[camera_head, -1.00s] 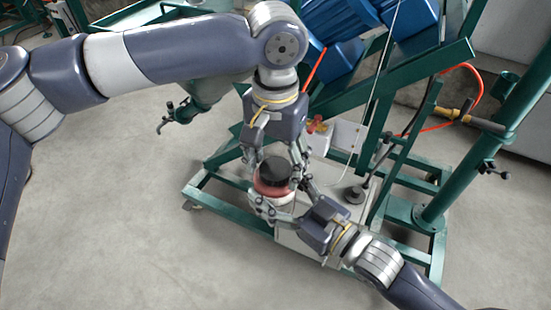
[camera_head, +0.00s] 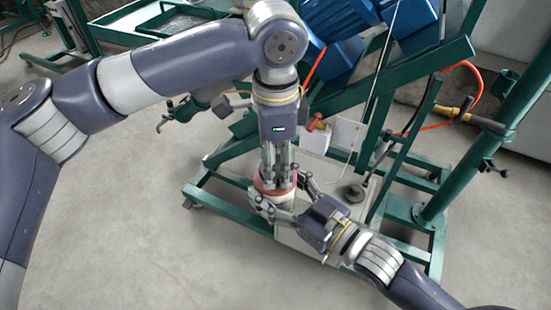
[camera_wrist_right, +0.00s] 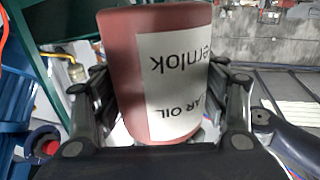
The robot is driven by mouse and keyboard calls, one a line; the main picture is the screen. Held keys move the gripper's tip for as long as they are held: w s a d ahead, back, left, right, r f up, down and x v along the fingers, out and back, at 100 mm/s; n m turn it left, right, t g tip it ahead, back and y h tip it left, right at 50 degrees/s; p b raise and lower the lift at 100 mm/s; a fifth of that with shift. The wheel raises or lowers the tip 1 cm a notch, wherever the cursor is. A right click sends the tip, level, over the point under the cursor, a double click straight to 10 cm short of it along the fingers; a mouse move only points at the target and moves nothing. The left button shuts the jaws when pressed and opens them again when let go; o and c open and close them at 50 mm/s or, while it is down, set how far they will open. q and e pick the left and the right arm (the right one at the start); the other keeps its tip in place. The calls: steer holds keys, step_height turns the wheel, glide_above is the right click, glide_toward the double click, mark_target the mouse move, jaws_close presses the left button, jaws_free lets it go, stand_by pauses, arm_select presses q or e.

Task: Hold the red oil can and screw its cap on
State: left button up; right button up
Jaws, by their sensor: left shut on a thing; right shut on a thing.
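The red oil can (camera_head: 258,190) is upright above the green frame in the head view. My right gripper (camera_head: 285,202) is shut around its side from the lower right. In the right wrist view the can (camera_wrist_right: 118,75) fills the middle between the fingers, its white lettered label upside down in that picture. My left gripper (camera_head: 278,184) points down onto the can's top, with its fingers drawn together there. It is shut on the dark cap, which its fingers hide. I cannot tell how the cap sits on the can.
A green machine frame (camera_head: 225,213) with a pale base plate stands beneath and behind the grippers. A blue motor (camera_head: 340,18), a white box (camera_head: 347,137) and an orange hose (camera_head: 455,67) are near it. The concrete floor (camera_head: 120,220) at left is clear.

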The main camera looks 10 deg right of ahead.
arm_select(q)
steer(key=m, duration=0.3)
steer(key=shift+a, duration=0.1)
steer(key=o, duration=1.2)
steer(key=shift+o, duration=0.2)
steer(key=shift+r, duration=0.1)
step_height(320, 180, up, 12)
